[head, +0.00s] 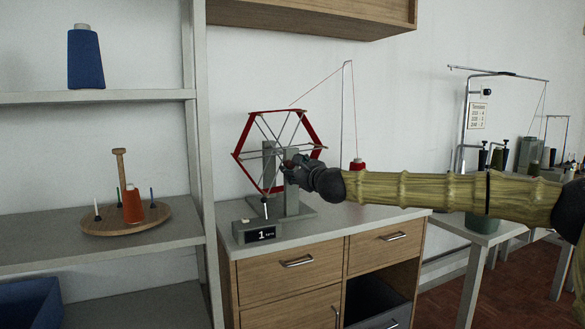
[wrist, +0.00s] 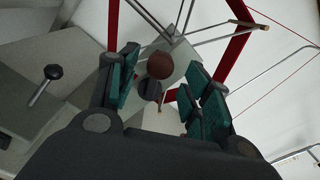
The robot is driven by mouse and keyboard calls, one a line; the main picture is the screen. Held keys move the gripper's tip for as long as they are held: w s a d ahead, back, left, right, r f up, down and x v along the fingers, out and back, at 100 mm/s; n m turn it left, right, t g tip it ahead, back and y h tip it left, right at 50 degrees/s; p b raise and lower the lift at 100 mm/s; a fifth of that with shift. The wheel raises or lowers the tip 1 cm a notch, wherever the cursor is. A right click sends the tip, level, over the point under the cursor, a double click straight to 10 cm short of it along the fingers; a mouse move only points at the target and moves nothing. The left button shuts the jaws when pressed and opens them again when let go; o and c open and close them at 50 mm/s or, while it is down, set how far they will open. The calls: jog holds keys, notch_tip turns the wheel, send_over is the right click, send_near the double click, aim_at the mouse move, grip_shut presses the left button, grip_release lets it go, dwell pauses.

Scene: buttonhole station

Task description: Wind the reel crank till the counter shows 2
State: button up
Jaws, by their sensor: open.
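The reel (head: 248,135) is a red hexagonal frame with metal spokes on a grey stand (head: 269,165) on the cabinet top. The counter (head: 262,233) at its foot shows 1. In the wrist view, the reel's red frame (wrist: 238,40) rises behind my gripper. A round brown knob (wrist: 160,65), seemingly the crank handle, appears between the green-padded fingers of my gripper (wrist: 160,85). The fingers are open, with gaps on both sides of the knob. In the head view, my gripper (head: 292,168) is at the reel's hub and hides the crank.
A red thread cone (head: 357,164) stands right of the reel beside a thin wire guide (head: 344,110). A black-knobbed lever (head: 264,202) stands by the counter, also in the wrist view (wrist: 45,83). Shelves (head: 95,97) stand left; a wooden cabinet (head: 310,15) hangs above.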

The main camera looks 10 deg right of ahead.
jog(key=s+d, duration=0.1)
jog(key=s, duration=0.7)
jog(key=shift+s+d, duration=0.2)
jog(key=shift+d, duration=0.15)
